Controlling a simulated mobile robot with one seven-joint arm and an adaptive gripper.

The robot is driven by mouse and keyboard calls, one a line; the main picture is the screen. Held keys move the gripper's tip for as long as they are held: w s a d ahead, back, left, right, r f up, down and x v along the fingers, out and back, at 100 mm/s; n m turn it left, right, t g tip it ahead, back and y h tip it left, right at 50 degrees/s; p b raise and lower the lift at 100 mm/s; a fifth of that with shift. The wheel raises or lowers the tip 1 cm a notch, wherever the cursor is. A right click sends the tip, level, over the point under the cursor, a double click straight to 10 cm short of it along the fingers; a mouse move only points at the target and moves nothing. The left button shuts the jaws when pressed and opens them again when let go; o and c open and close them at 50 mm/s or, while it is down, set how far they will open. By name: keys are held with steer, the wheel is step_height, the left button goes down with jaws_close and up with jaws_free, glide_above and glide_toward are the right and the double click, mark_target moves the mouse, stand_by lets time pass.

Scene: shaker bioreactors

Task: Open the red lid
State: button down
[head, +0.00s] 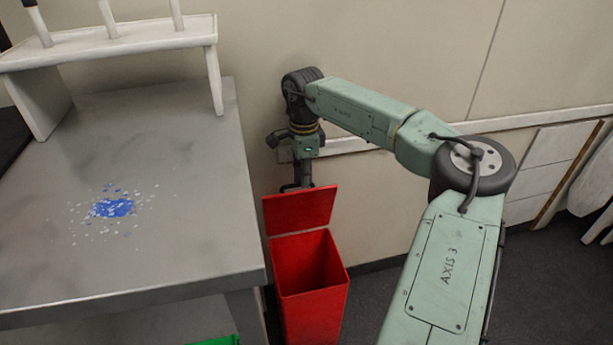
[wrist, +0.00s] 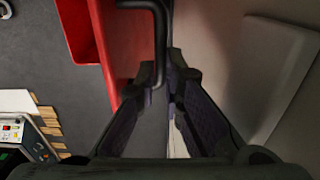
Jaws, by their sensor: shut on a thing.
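The red bin (head: 313,300) stands on the floor right of the metal table, its dark inside showing. Its red lid (head: 300,210) is raised at the back edge, and the bin is open. My gripper (head: 298,185) is at the lid's upper edge, on the wall side. In the wrist view, my gripper (wrist: 163,78) is shut on a black bent handle (wrist: 160,28) beside the red lid (wrist: 122,38). The bin (wrist: 78,32) shows at the upper left there.
The metal table (head: 165,240) stands close to the bin's left side, with blue specks on top and a white rack (head: 120,42) at its back. A beige wall (head: 410,60) is close behind my gripper.

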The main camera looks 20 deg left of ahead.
steer(key=shift+w+a+f, duration=0.25)
steer(key=shift+w+a, duration=0.1)
steer(key=shift+w, duration=0.1)
steer(key=c, duration=2)
jaws_free()
steer(key=shift+f, duration=0.1)
steer(key=shift+c, duration=0.2)
steer(key=o, duration=0.3)
steer(key=shift+o, duration=0.2)
step_height(320, 180, up, 12)
